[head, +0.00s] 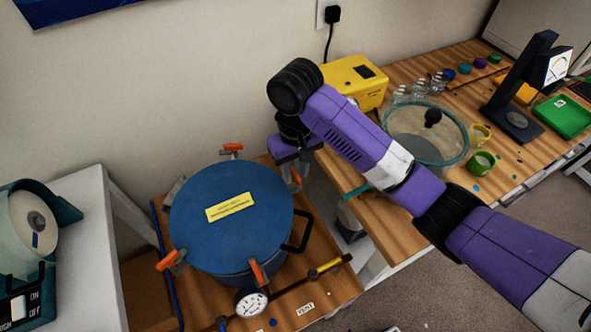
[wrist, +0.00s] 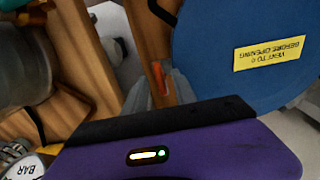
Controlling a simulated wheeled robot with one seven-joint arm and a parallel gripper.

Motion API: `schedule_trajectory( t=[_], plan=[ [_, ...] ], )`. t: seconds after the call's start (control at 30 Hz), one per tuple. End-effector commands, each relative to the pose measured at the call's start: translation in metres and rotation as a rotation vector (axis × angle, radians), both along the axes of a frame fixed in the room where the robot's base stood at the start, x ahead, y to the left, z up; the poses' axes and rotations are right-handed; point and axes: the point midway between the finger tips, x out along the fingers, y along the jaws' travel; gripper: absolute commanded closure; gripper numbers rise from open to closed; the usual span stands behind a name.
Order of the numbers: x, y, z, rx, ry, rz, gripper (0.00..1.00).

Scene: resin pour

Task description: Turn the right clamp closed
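The pressure pot has a round blue lid (head: 232,222) with a yellow label; the lid also fills the right of the wrist view (wrist: 235,50). The right clamp (head: 296,177) has an orange handle at the lid's right edge, largely hidden by my gripper. In the wrist view the orange handle (wrist: 158,80) stands between the grey fingers. My gripper (head: 293,172) points down there, its fingers close on both sides of the handle and seemingly shut on it. Other orange clamps stand at the back (head: 232,149), left (head: 168,260) and front (head: 258,272) of the lid.
A black pot handle (head: 300,232), a gauge (head: 252,303) and a brass vent pipe (head: 325,268) lie close by at the front right. A yellow box (head: 352,80) and a glass-lidded chamber (head: 425,132) stand on the right bench, beneath and behind my arm.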

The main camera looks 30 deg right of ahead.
Motion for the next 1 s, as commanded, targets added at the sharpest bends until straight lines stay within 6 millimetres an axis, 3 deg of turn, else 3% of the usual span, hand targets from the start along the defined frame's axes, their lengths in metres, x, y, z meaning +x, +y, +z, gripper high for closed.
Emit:
schedule_trajectory(
  t=[0.13,0.3,0.73,1.0],
  plan=[
    [0.0001,0.0001,0.0003,0.0,0.0,0.0,0.69],
    [0.0001,0.0001,0.0004,0.0,0.0,0.0,1.0],
    [-0.0002,0.0003,0.0009,0.0,0.001,0.035,1.0],
    [-0.0006,0.0006,0.0018,0.0,0.002,0.192,1.0]
  ],
)
